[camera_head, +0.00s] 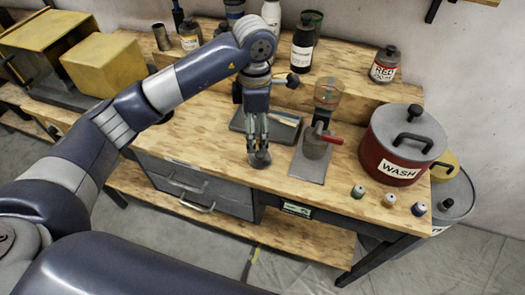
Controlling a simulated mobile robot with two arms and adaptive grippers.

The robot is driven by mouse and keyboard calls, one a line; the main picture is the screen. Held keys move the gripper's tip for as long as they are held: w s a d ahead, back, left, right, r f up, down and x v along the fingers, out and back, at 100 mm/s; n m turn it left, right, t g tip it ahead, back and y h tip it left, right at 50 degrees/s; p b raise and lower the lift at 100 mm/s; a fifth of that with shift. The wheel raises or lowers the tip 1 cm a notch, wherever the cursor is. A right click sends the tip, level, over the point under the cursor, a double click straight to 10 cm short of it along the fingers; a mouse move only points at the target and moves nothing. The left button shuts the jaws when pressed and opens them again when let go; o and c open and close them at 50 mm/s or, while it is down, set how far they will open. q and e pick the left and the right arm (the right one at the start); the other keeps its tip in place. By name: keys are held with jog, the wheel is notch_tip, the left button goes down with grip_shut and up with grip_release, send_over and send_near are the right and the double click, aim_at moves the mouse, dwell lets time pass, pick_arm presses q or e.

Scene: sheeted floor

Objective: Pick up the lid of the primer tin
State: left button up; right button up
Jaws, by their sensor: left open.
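My left gripper (258,149) points straight down over the front middle of the wooden workbench (215,125). It is open, with its fingertips just above or around a small dark grey round piece (260,160) on the bench top. The fingers partly cover this piece; it may be a lid, but I cannot tell for sure, nor whether they touch it. A tin with a red label reading "RED" (383,69) and a dark top stands on the raised back shelf at the right. I cannot read "primer" on anything. My right gripper is not in view.
A red-handled device (312,168) on a grey plate stands close to the right of the gripper. A red "WASH" pot (385,150) and several small bottles (389,200) are farther right. A dark bottle (302,48) stands behind. A yellow box (103,65) is at left.

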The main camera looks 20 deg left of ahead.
aim_at(257, 155)
pick_arm(q)
jog(key=f, duration=0.2)
jog(key=f+p, duration=0.1)
jog(key=f, duration=0.1)
jog(key=shift+s+d, duration=0.1)
jog(key=shift+s, duration=0.1)
jog(key=shift+f, duration=0.3)
jog(key=f+p, duration=0.2)
jog(key=f, duration=0.2)
jog(key=shift+w+d+f+p, duration=0.35)
jog(key=shift+w+p, duration=0.05)
jog(key=shift+f, duration=0.4)
jog(key=shift+c, duration=0.2)
jog(key=c, duration=0.9)
jog(key=shift+s, duration=0.15)
jog(key=c, duration=0.8)
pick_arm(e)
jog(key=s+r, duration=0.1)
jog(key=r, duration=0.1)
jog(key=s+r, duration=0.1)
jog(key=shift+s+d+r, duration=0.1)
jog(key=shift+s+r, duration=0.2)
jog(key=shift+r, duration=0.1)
